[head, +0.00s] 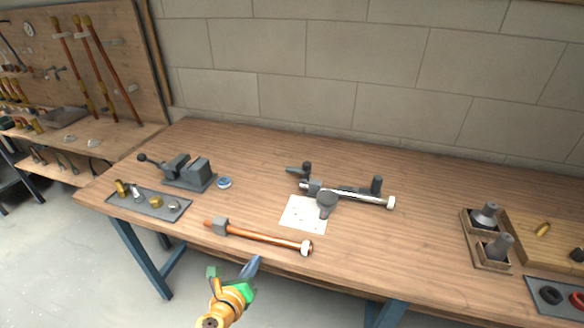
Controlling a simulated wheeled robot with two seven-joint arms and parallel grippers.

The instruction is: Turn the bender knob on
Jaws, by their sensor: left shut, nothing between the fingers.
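The bender (345,191) lies near the middle of the wooden table. It has a bright metal bar with a pale end cap and dark upright parts. A dark round knob (326,199) shows at its front, over the edge of a white sheet. I cannot tell from this view which way the knob is turned. My left gripper (252,267) is in front of the table's near edge, below and left of the bender. Its fingers are together and hold nothing. It is well apart from the knob. My right gripper is not in view.
A copper pipe (262,236) with fittings lies between my left gripper and the bender. A grey vise (190,174) and a tray of fittings (138,203) are at the left. Wooden holders with dark cones (482,241) stand at the right.

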